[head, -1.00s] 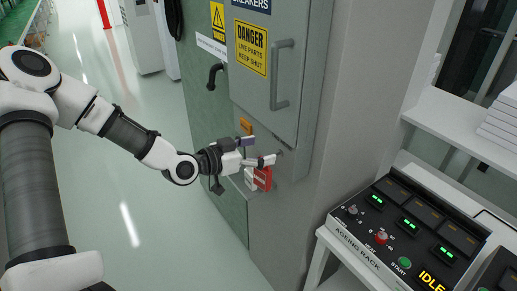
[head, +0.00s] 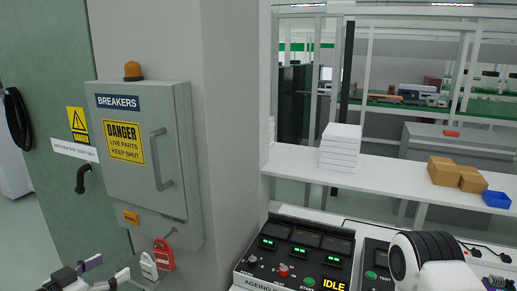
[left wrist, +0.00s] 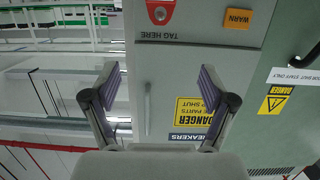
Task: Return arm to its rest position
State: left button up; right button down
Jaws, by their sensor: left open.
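My left gripper (head: 107,269) is at the bottom left of the head view, cut off by the lower edge. The red tag also shows at the top of that view (left wrist: 160,12). My right gripper is out of view.
The ageing rack panel (head: 290,260) reads IDLE to the right of the grey pillar (head: 232,130). A white shelf (head: 390,178) behind it holds stacked white boxes (head: 340,147), brown cartons (head: 457,175) and a blue bin (head: 496,199).

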pick_arm(q)
jog(key=s+d+f+m+g, duration=0.1)
jog(key=s+d+f+g, duration=0.25)
jog(key=f, duration=0.45)
jog(key=s+d+f+g+y+b, duration=0.1)
jog(key=s+d+f+g, duration=0.1)
jog(key=s+f, duration=0.45)
jog(key=s+d+f+m+g, duration=0.1)
jog(key=s+d+f+g, duration=0.2)
jog(key=f, duration=0.7)
jog(key=s+f+n+g+y, duration=0.2)
jog(key=s+f, duration=0.3)
jog(key=s, duration=0.3)
jog(key=s+f+n+g+y, duration=0.3)
jog(key=s+f+n+g, duration=0.1)
jog(key=s, duration=0.4)
jog(key=shift+s+a+f+n+b, duration=0.3)
jog(key=shift+f+n+b, duration=0.15)
jog(key=shift+f+n, duration=0.15)
jog(key=shift+w+d, duration=0.1)
